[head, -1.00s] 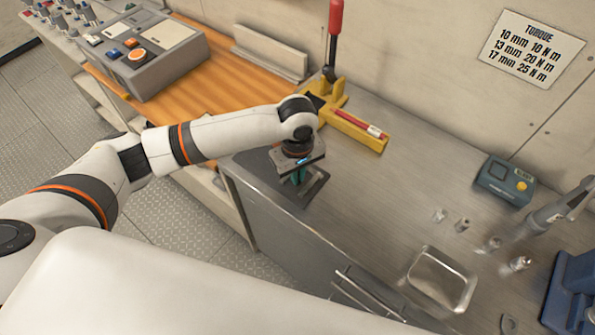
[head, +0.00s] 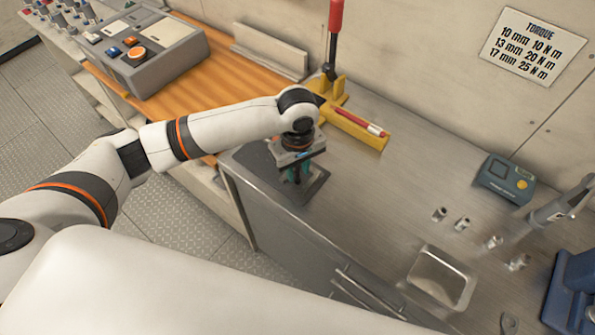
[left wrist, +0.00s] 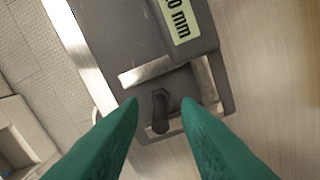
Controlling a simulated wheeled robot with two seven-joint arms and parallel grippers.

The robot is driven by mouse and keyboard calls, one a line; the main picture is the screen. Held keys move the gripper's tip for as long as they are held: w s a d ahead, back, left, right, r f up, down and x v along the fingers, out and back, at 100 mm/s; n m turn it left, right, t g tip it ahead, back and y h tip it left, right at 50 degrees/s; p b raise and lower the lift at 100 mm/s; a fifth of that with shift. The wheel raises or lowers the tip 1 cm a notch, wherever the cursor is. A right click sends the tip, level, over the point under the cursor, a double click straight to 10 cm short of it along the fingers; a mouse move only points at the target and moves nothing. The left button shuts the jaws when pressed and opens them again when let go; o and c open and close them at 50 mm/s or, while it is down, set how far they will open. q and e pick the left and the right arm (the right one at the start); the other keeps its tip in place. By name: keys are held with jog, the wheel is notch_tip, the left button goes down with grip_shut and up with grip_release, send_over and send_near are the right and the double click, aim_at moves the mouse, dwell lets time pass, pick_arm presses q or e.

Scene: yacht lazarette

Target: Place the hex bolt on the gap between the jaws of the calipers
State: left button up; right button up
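My left gripper (head: 296,178) points down over a dark grey block at the near left edge of the steel bench. In the left wrist view its two teal fingers are apart. A small dark hex bolt (left wrist: 160,110) lies between the fingertips, with clear space on both sides. The bolt is on or just above the dark block, beside a bright metal strip; I cannot tell its exact contact. The block (left wrist: 115,25) carries a pale label ending in "0 mm" and seems to be the calipers, partly covered by the gripper in the head view.
A yellow holder (head: 358,130) with a red-handled lever stands behind the gripper. To the right are several metal sockets (head: 462,224), a metal tray (head: 440,277), a grey-blue meter (head: 504,178) and a blue tool (head: 575,295). The bench middle is clear.

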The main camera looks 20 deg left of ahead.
aim_at(297, 169)
pick_arm(q)
notch_tip(297, 169, up, 10)
jog(key=b, duration=0.1)
jog(key=shift+r, duration=0.2)
